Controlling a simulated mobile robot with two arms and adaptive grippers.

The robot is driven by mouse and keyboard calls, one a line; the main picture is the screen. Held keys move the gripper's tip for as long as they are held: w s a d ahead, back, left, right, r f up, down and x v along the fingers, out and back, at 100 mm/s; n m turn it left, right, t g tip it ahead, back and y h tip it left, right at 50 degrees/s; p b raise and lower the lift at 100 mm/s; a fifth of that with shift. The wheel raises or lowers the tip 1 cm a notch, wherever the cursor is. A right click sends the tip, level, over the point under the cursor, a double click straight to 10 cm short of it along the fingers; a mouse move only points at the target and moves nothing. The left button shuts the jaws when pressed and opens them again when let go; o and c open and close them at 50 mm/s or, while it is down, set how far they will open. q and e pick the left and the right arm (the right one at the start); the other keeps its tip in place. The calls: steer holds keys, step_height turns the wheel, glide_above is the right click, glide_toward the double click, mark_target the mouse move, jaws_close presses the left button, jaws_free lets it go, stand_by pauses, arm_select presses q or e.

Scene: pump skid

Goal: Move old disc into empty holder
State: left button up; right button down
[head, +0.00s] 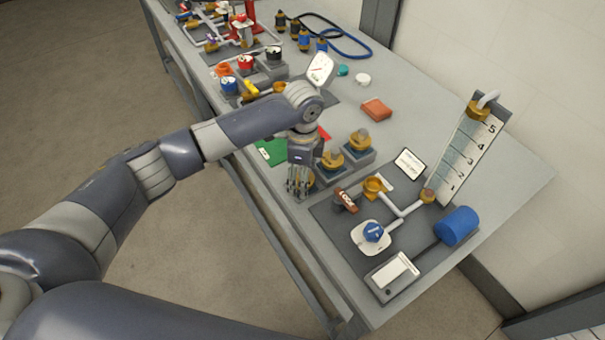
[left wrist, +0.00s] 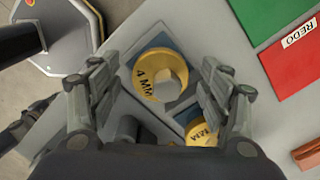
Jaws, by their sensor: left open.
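My left gripper (head: 299,188) points down over the near end of a row of brass discs on grey blocks. In the left wrist view the left gripper (left wrist: 158,82) is open, its fingers on either side of a brass disc marked "4 MM" (left wrist: 148,86) with a grey knob, which sits on a blue-grey base. A second brass disc (left wrist: 201,132) is partly hidden behind the right finger. In the head view two more brass discs, a middle one (head: 332,161) and a far one (head: 360,139), stand beside the gripper. I cannot tell which disc is old, or see a clearly empty holder. My right gripper is not in view.
A dark skid plate to the right carries a brass cup (head: 375,186), a blue valve knob (head: 373,231), a blue cylinder (head: 457,226) and a tall scale board (head: 466,150). Green (head: 272,151) and red mats lie behind the gripper.

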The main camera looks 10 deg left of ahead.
arm_select(q)
step_height(320, 180, up, 12)
stand_by(0.5)
stand_by(0.3)
